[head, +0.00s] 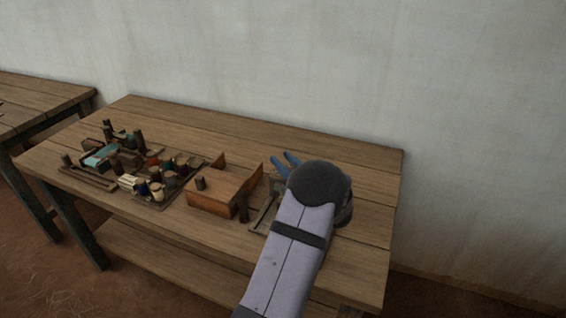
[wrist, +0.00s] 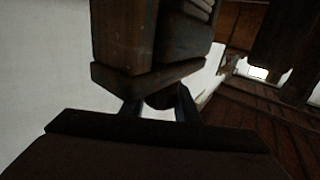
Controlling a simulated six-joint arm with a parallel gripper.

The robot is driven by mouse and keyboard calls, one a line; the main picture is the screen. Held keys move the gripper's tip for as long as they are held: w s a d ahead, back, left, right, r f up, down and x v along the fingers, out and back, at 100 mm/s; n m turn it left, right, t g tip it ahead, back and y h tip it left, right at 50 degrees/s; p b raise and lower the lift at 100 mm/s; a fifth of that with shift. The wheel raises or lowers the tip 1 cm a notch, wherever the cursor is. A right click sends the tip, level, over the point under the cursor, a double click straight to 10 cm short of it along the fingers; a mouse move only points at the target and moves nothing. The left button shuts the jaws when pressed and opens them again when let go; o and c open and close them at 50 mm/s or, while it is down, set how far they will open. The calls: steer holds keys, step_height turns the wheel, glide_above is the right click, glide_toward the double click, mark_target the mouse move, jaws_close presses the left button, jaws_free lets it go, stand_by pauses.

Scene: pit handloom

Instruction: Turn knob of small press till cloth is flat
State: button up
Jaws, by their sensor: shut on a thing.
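My gripper (head: 287,161) is at the right part of the table, its blue fingers showing just past my dark wrist. In the wrist view, my gripper (wrist: 160,112) has its two fingers shut on a dark rounded knob (wrist: 161,98). The knob sits against a dark wooden block, which looks like part of the small press (wrist: 124,40). A pale layered edge (wrist: 201,8) shows beside the block; I cannot tell whether it is the cloth or how flat it is. In the head view, my arm hides most of what is held.
A brown wooden box (head: 222,190) stands left of my gripper. Further left are a tray of several spools (head: 160,182) and a small frame with teal cloth (head: 101,156). The table's right end (head: 370,215) is clear. A plain wall (head: 280,70) rises behind.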

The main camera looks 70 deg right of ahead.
steer(key=shift+s+d+f+m+g+h+b, duration=0.1)
steer(key=shift+s+d+m+g+h+b, duration=0.1)
steer(key=shift+m+g+h+b, duration=0.5)
steer(key=shift+s+d+r+m+g+h+b, duration=0.15)
steer(key=shift+m+g+h+b, duration=0.15)
steer(key=shift+m+g+h, duration=0.7)
steer(key=shift+s+d+f+m+g+h+b, duration=0.1)
steer(key=shift+s+f+m+g+h+b, duration=0.1)
steer(key=shift+m+g+h+b, duration=0.6)
steer(key=shift+g+p, duration=0.3)
steer(key=o, duration=1)
steer(key=shift+o, duration=0.2)
steer(key=b+v, duration=0.1)
steer(key=v, duration=0.6)
steer(key=shift+s, duration=0.15)
